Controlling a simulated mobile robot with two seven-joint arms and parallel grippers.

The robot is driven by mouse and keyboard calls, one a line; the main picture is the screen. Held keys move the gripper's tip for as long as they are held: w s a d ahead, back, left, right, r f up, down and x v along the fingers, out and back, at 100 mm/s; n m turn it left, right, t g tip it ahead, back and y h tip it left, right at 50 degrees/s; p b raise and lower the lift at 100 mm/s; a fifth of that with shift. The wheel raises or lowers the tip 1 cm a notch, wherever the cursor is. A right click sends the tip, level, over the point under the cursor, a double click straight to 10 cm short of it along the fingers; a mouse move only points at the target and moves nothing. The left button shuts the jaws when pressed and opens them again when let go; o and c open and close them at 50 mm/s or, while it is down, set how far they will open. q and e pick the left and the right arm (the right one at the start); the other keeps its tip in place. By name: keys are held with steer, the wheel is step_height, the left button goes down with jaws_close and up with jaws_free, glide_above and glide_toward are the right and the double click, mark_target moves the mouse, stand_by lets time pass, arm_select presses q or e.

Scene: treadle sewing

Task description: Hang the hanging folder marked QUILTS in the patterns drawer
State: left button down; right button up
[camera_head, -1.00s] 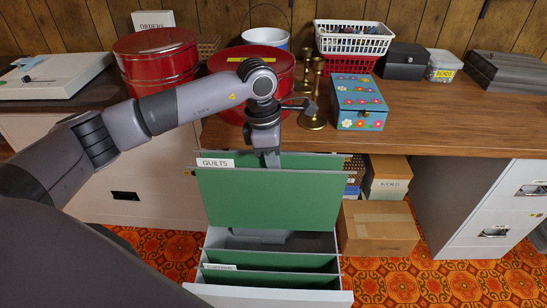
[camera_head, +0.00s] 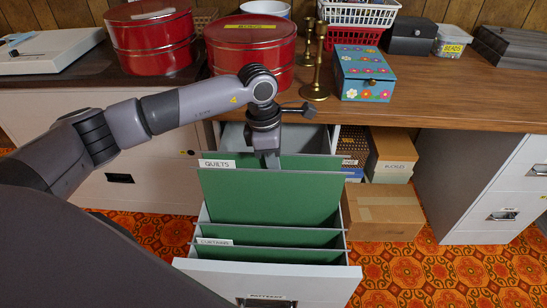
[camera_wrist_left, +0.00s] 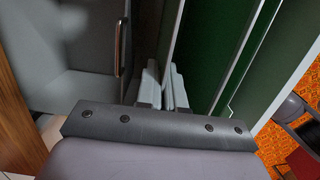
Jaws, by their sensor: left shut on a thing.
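The green hanging folder marked QUILTS (camera_head: 262,195) is upright above the open drawer, its label at the top left. My left gripper (camera_head: 270,163) is shut on the middle of its top edge; the fingers also show in the left wrist view (camera_wrist_left: 165,88). The folder's lower part is hidden behind the folders in front, and I cannot tell whether its bar ends touch the rails. The open patterns drawer (camera_head: 310,279) holds green folders near its front, one marked CURTAINS (camera_head: 268,236). My right gripper is not in view.
The wooden counter (camera_head: 450,85) behind carries red tins (camera_head: 250,45), brass candlesticks (camera_head: 314,75) and a flowered blue box (camera_head: 362,75). Boxes (camera_head: 383,212) stand right of the drawer. A grey cabinet (camera_head: 490,190) stands farther right.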

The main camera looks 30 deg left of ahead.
arm_select(q)
steer(key=shift+f+b, duration=3.6)
steer(key=shift+f, duration=1.8)
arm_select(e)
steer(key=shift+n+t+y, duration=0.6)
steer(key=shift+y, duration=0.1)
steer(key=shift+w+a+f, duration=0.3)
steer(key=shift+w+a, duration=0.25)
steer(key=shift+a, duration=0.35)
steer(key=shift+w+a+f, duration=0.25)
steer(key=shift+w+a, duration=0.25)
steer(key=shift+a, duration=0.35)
arm_select(q)
steer(key=c, duration=1.2)
jaws_free()
